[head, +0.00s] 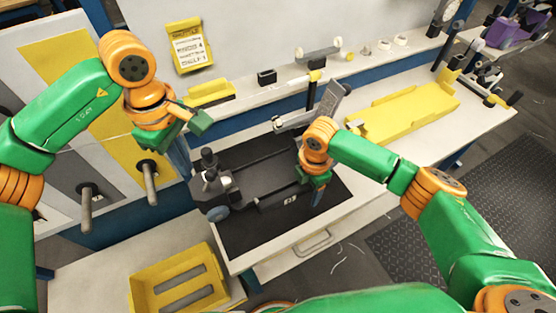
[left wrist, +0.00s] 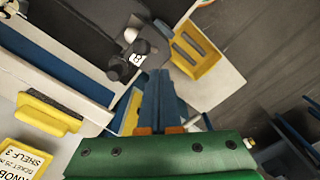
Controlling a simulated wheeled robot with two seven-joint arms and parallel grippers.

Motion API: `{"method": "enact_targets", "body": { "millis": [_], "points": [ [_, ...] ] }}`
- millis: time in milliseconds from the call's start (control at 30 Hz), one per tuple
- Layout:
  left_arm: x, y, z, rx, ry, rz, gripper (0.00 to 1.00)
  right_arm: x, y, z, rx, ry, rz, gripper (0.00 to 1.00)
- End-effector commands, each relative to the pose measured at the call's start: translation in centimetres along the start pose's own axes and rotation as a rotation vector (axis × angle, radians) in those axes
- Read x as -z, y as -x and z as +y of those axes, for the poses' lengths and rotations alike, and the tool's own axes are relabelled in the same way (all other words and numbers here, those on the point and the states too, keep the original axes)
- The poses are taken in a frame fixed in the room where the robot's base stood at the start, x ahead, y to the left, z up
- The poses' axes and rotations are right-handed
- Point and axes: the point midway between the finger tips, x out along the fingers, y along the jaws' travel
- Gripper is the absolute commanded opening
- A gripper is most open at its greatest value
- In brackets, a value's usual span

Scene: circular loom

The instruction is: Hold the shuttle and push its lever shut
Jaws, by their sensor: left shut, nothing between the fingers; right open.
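The shuttle (head: 262,172) is a long black body with a pale number label, lying on a black mat (head: 262,238) on the bench. A blue wheel and dark knobs (head: 209,158) are at its left end. A grey plate on an arm (head: 333,98) stands raised at its far right; I cannot tell if this is the lever. My left gripper (head: 184,168) is shut and empty, left of the shuttle and apart from it. In the left wrist view its fingers (left wrist: 158,88) point toward the knobs (left wrist: 122,68). My right gripper (head: 318,198) is open at the shuttle's right end, partly hiding it; contact is unclear.
A yellow tray (head: 182,282) stands at the front left. A long yellow holder (head: 408,112) lies on the bench at right. Rods on the left panel (head: 88,210) stick out near my left arm. A drawer handle (head: 312,243) is at the bench front.

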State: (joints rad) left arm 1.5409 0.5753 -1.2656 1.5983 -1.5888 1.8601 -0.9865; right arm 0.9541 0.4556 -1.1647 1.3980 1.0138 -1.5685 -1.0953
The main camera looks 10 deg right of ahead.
Motion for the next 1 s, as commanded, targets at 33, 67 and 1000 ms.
{"method": "enact_targets", "body": {
  "millis": [33, 67, 1000],
  "points": [
    [0.0, 0.0, 0.0, 0.000, 0.000, 0.000, 0.00, 0.0, 0.0, 0.0, 0.000, 0.000, 0.000, 0.65],
    [0.0, 0.0, 0.0, 0.000, 0.000, 0.000, 0.00, 0.0, 0.0, 0.0, 0.000, 0.000, 0.000, 0.65],
    [0.0, 0.0, 0.0, 0.000, 0.000, 0.000, 0.00, 0.0, 12.1, 0.0, 0.000, 0.000, 0.000, 0.65]
  ]
}}
